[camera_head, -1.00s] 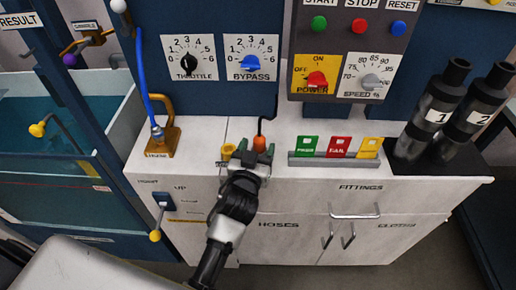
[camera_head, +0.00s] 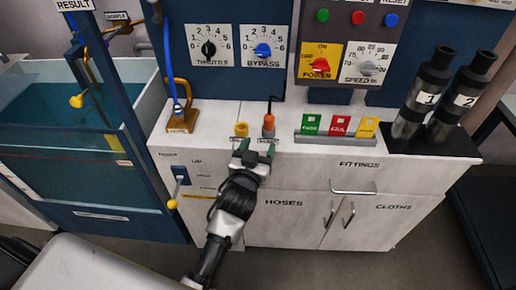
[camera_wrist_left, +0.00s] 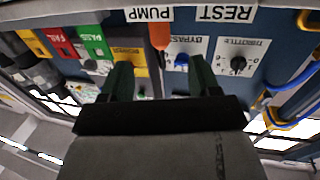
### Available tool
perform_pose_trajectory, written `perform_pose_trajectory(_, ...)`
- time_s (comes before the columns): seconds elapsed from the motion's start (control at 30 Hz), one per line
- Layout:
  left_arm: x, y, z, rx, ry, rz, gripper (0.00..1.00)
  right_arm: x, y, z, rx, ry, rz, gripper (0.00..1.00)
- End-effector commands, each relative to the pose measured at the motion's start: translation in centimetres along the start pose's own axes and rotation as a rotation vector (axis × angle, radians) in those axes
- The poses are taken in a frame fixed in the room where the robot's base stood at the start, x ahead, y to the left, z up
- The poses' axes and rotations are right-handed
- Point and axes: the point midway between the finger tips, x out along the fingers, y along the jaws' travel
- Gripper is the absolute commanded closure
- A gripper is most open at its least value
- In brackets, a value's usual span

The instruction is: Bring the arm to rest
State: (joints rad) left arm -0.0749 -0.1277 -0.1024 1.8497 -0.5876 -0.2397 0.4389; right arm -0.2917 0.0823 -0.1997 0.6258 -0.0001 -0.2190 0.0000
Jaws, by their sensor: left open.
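My left gripper (camera_head: 254,152) is open and appears empty in the head view, in front of the white bench's front edge. Its two dark green fingers also show in the left wrist view (camera_wrist_left: 160,78), apart with nothing between them. Just behind it on the bench top stand a yellow fitting (camera_head: 241,130) and an orange-topped fitting (camera_head: 269,124) with a black hose running up. In the left wrist view the labels REST (camera_wrist_left: 225,13) and PUMP (camera_wrist_left: 148,14) show upside down. My right gripper is not in view.
A blue hose ends at a brass stand (camera_head: 182,118) at the bench's left. Green, red and yellow cards (camera_head: 340,124) stand in a rack. Two black cylinders (camera_head: 425,95) stand at the right. A water tank (camera_head: 75,140) is at the left. The space in front of the cabinet doors is clear.

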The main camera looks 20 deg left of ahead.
Motion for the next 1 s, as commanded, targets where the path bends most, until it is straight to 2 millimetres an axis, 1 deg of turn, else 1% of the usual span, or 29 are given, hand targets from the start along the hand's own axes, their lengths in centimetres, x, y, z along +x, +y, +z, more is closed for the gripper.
perform_pose_trajectory(0.3, 0.0, 0.0, 0.0, 0.0, 0.0, 0.0, 0.38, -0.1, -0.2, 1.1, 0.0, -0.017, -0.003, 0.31)
perform_pose_trajectory(0.57, 0.0, 0.0, 0.0, -0.001, 0.0, 0.0, 0.38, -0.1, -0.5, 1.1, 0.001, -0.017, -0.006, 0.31)
perform_pose_trajectory(0.67, 0.0, 0.1, 0.7, 0.002, -0.014, 0.004, 0.38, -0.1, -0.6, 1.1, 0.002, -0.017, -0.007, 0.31)
perform_pose_trajectory(0.77, -0.2, 0.5, 3.6, 0.013, -0.078, 0.021, 0.38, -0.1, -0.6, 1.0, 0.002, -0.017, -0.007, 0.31)
perform_pose_trajectory(0.83, -0.8, 0.9, 7.4, 0.025, -0.158, 0.041, 0.38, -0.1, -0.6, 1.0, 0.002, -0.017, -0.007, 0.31)
perform_pose_trajectory(0.87, -1.2, 1.0, 9.4, 0.031, -0.2, 0.052, 0.38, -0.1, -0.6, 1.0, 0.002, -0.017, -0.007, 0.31)
perform_pose_trajectory(0.9, -1.9, 1.2, 12.2, 0.042, -0.261, 0.066, 0.38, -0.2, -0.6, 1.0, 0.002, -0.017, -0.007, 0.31)
perform_pose_trajectory(0.93, -2.6, 1.3, 14.4, 0.048, -0.308, 0.077, 0.38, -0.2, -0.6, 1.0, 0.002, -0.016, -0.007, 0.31)
perform_pose_trajectory(0.97, -3.4, 1.3, 16.6, 0.056, -0.358, 0.087, 0.38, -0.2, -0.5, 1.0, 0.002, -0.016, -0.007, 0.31)
perform_pose_trajectory(1.0, -4.7, 1.4, 19.5, 0.065, -0.421, 0.101, 0.38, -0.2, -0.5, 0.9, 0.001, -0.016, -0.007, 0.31)
